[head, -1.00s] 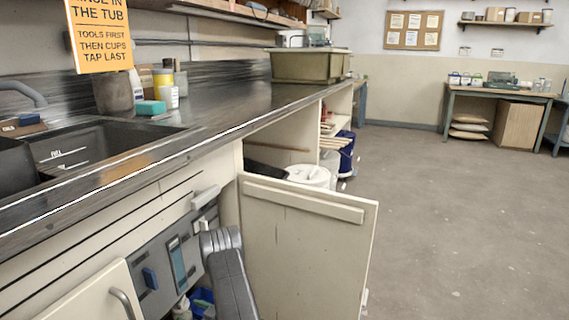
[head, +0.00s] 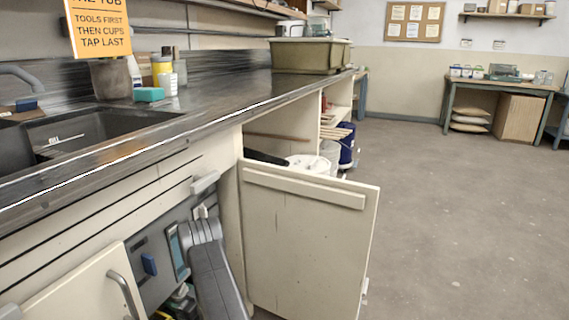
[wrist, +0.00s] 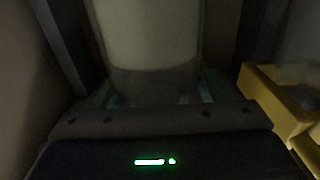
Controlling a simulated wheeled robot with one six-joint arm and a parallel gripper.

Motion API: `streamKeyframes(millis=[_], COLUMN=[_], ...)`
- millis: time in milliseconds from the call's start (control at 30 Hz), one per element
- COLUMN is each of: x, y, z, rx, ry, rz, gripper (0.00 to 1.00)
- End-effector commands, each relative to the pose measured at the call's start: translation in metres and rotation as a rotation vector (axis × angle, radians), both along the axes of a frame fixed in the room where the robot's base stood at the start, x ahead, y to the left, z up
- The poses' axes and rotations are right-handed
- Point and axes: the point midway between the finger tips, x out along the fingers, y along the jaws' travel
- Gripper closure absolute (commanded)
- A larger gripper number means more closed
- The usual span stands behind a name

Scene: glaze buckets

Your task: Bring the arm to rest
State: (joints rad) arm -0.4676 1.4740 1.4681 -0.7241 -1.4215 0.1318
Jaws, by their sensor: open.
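My arm (head: 217,272) shows in the head view, reaching low beside the open cabinet under the counter; my gripper is hidden there. In the dark wrist view my gripper (wrist: 150,60) is open, with dark finger bars to either side. A pale, upright, rounded object (wrist: 148,40) stands in front of it, between the bars. It is too dim to tell what it is or whether the fingers touch it.
A cabinet door (head: 305,240) stands open right of my arm. A closed cream door (head: 85,290) is at the lower left. A yellow object (wrist: 278,105) sits close on the right in the wrist view. The floor (head: 460,220) at right is clear.

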Motion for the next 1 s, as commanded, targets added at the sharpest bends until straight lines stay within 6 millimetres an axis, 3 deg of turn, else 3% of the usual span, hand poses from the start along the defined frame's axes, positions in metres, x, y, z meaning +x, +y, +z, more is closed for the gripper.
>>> streamKeyframes(millis=[33,167,233,1000], x=[0.001,0.000,-0.006,-0.062], y=[-0.003,-0.004,-0.022,-0.157], z=[0.021,0.045,0.036,0.036], rx=[0.001,0.000,-0.003,-0.002], ry=[-0.001,0.000,0.005,0.004], rz=[-0.004,-0.004,-0.008,-0.008], gripper=[0.33,0.33,0.33,0.33])
